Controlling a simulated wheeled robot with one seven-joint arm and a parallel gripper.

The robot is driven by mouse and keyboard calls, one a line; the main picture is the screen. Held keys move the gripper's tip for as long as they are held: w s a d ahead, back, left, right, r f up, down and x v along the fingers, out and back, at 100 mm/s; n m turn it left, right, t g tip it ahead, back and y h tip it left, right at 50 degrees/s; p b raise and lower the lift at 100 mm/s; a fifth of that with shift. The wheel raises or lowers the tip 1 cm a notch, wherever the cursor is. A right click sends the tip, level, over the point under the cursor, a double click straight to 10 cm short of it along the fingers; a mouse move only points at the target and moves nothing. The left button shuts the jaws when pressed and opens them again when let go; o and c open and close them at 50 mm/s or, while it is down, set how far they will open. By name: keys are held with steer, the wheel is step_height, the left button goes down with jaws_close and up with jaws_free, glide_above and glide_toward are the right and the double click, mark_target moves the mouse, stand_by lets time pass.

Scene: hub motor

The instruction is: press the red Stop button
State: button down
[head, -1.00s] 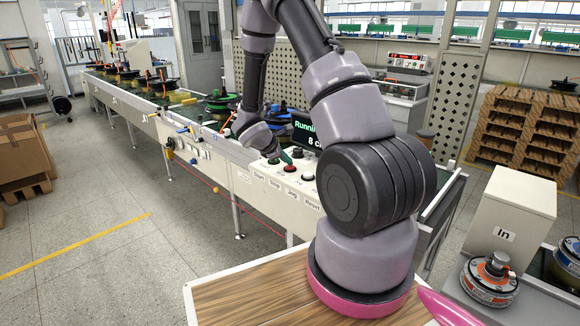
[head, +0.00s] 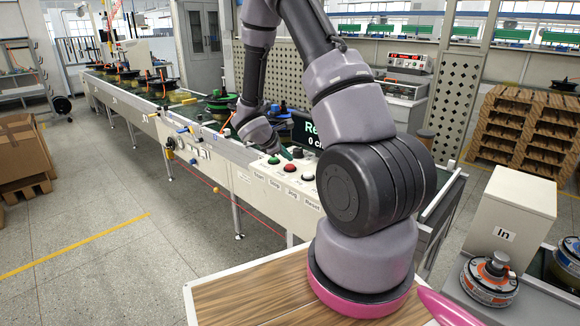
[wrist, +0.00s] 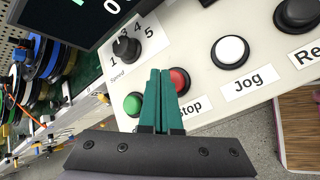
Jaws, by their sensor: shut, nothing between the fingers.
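The red Stop button (head: 290,168) sits on the white control panel, between the green Start button (head: 273,160) and the white Jog button (head: 308,177). In the wrist view the red button (wrist: 180,80) is partly hidden behind the right finger, and the green button (wrist: 132,103) shows to the left of the fingers. My gripper (wrist: 161,74) is shut and empty, its two green fingers together. Its tips appear over the panel at the red button's left edge. I cannot tell whether they touch it. In the head view my gripper (head: 286,154) is small beside the buttons.
A speed knob (wrist: 127,48) stands beyond the fingertips, close to the display (wrist: 75,20). A black button (wrist: 298,12) is at the right. The conveyor carries several motors.

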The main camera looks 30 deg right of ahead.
mark_target(287, 166)
steer(key=shift+r, duration=2.5)
steer(key=s+a+r+m+g+y, duration=0.1)
steer(key=s+r+m, duration=0.45)
steer(key=r, duration=0.25)
steer(key=s+a+r+m+y, duration=0.1)
steer(key=s+r+m+y, duration=0.1)
steer(key=s+r+m, duration=0.45)
steer(key=s+a+r+m+t+y, duration=0.4)
steer(key=s+a+r+m+y, duration=0.2)
steer(key=s+a+r, duration=0.6)
step_height(287, 166, up, 2)
steer(key=s+y, duration=0.1)
steer(key=s, duration=0.1)
steer(key=shift+s+a, duration=0.2)
steer(key=shift+s, duration=0.15)
